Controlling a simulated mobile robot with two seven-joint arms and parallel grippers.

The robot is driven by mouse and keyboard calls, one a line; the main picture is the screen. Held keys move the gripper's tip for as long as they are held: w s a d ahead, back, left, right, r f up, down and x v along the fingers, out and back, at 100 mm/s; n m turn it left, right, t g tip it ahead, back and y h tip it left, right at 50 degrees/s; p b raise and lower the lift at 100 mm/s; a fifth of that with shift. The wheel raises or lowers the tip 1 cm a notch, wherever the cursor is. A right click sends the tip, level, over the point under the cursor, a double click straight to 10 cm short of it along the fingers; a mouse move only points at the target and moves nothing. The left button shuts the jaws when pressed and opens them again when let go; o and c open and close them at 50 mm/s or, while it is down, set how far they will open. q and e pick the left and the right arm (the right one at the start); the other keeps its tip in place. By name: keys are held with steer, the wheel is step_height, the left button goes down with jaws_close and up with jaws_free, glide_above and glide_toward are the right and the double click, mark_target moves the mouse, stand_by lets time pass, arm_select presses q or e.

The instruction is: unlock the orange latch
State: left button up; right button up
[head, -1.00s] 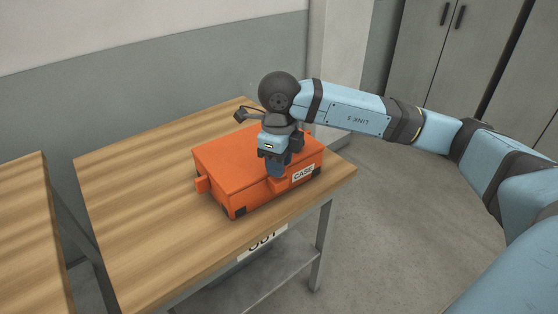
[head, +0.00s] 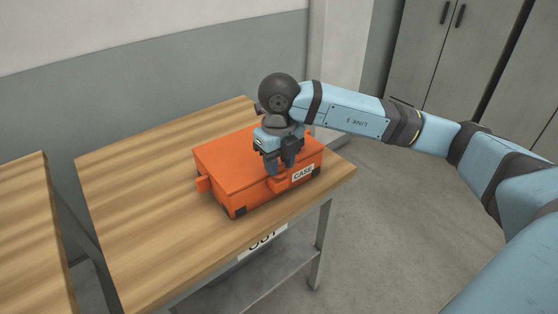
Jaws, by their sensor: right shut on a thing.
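An orange case (head: 225,166) with a white CASE label sits closed on the wooden table. A small orange block sticks out at its left end (head: 203,184). The orange latch (head: 277,185) is on the case's front face, left of the label, and is partly hidden by my right gripper. My right gripper (head: 280,171) points down at the front top edge of the case, with its fingers at the latch. It is shut on the latch, though the contact itself is hard to see. My left gripper is not in view.
The wooden table (head: 130,190) has bare room left of the case. An OUT sign (head: 262,242) hangs on its front edge, above a lower shelf. Another wooden table (head: 30,230) stands at the left, across a gap. Grey cabinets (head: 440,50) stand behind.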

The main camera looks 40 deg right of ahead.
stand_by(0.3)
steer(key=o, duration=0.9)
steer(key=shift+o, duration=0.2)
steer(key=shift+r, duration=0.1)
arm_select(q)
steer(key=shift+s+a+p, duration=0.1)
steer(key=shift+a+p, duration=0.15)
steer(key=shift+p, duration=0.9)
arm_select(e)
step_height(320, 180, up, 14)
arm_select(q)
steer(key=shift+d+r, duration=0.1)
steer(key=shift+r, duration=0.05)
arm_select(e)
steer(key=shift+f, duration=0.2)
